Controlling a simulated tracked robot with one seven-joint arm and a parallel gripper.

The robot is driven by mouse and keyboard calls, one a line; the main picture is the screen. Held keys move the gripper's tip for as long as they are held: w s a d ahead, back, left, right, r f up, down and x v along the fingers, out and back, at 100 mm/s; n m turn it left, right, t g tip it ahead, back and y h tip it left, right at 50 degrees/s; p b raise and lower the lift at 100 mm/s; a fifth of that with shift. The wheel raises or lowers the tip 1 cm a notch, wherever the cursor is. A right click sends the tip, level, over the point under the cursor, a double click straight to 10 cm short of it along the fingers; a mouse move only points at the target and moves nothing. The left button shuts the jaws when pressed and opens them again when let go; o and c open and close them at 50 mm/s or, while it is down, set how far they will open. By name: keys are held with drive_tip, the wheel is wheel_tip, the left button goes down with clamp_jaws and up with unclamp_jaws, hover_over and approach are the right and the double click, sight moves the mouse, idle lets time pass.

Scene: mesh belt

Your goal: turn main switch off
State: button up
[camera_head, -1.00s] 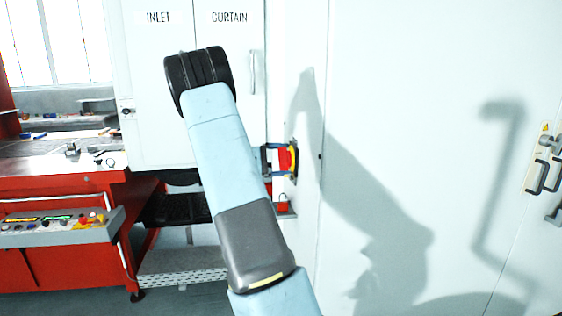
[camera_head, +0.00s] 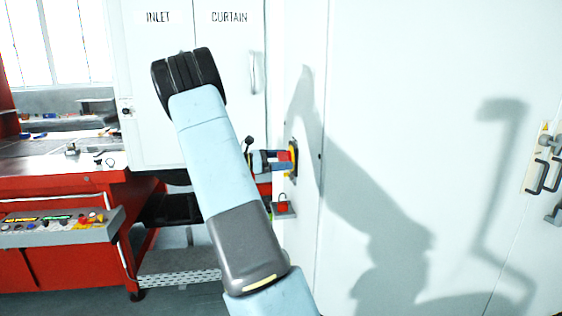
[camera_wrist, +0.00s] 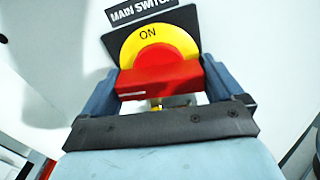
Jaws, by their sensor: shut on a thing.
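The main switch shows in the wrist view as a yellow disc (camera_wrist: 181,42) marked ON at its top, on a black plate labelled MAIN SWITCH. Its red handle (camera_wrist: 158,77) lies roughly crosswise in this picture. My gripper (camera_wrist: 159,80) has one blue finger at each end of the handle and is shut on it. In the head view the red handle (camera_head: 284,156) and the yellow edge (camera_head: 294,158) show side-on on the cabinet, with my gripper (camera_head: 283,161) at the handle. My forearm hides part of the gripper's wrist.
White cabinet doors (camera_head: 226,80) marked INLET and CURTAIN stand to the left. A red machine with a control panel (camera_head: 60,226) is further left. A white wall fills the right.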

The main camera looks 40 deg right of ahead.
drive_tip(key=shift+f+n, duration=0.1)
drive_tip(key=shift+n, duration=0.5)
drive_tip(key=shift+w, duration=0.1)
drive_tip(key=o, duration=0.7)
drive_tip(key=v, duration=1.4)
